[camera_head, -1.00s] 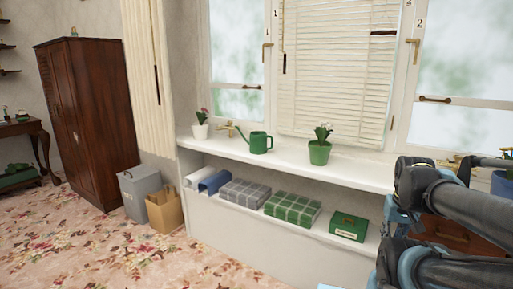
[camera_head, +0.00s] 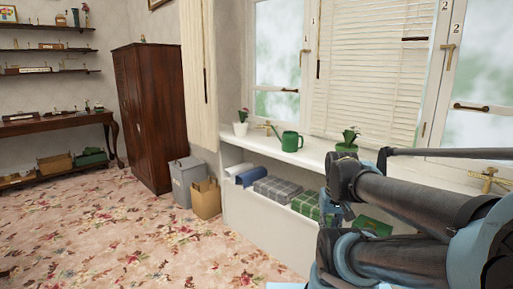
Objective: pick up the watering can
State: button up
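The green watering can (camera_head: 290,141) stands upright on the white window sill (camera_head: 313,158), with its spout pointing left and its handle on the right. My arm comes in from the right side of the picture and is well apart from the can. I cannot make out my gripper's fingers; the end of my arm is not clearly shown.
Folded blankets (camera_head: 277,190) lie on the shelf below. A grey bin (camera_head: 186,180) and a paper bag (camera_head: 206,198) stand left of the sill. The flowered carpet (camera_head: 130,235) is clear.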

aim_at(290, 141)
jog(key=u, duration=2.3)
jog(key=k, duration=1.4)
jog(key=z, duration=0.85)
jog(key=i, duration=1)
